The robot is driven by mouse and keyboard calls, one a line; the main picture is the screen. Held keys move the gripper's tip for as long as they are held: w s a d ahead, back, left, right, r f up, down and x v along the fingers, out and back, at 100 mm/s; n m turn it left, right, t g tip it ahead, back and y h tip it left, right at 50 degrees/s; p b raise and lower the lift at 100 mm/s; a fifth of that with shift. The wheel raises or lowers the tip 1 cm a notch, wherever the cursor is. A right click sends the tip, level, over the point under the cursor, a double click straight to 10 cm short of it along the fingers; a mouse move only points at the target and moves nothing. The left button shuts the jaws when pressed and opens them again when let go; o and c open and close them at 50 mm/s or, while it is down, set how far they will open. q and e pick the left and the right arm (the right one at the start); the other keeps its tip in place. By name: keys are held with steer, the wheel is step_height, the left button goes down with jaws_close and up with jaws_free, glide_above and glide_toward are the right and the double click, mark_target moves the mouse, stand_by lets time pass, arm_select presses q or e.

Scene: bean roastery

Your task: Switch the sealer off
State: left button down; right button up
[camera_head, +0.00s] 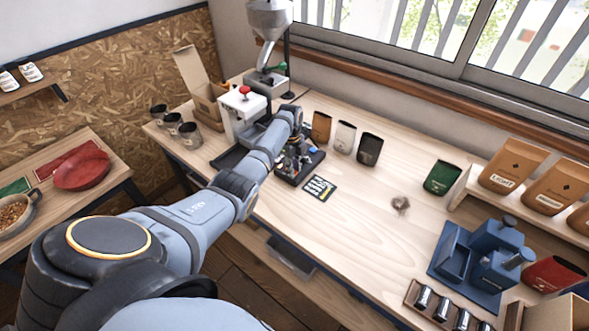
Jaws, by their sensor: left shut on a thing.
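A white machine with a red knob on top (238,115) stands at the back left of the bench; it looks like the sealer, but I cannot tell for sure. My left arm reaches across in front of its right side. My left gripper (293,161) points down just right of the machine, low over a dark tray-like base with small coloured parts (313,159). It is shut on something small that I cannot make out. The wrist hides part of the machine, and no switch position can be read. My right gripper is out of view.
Three bags, one brown (321,127), one white (344,137) and one black (369,149), stand behind the gripper. A dark card (319,188) lies in front. A blue device (484,258) stands right. The bench middle is mostly clear.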

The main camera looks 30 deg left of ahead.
arm_select(q)
steer(key=shift+w+a+f+h+b, duration=0.1)
steer(key=shift+a+f+h+b, duration=0.25)
steer(key=shift+h+b, duration=0.8)
steer(key=shift+r+b, duration=0.3)
steer(key=shift+r, duration=0.2)
steer(key=c, duration=1.2)
jaws_free()
steer(key=shift+o, duration=0.2)
steer(key=shift+r, duration=0.15)
steer(key=v, duration=1.1)
steer(key=shift+a+r, duration=0.25)
steer(key=shift+r, duration=0.05)
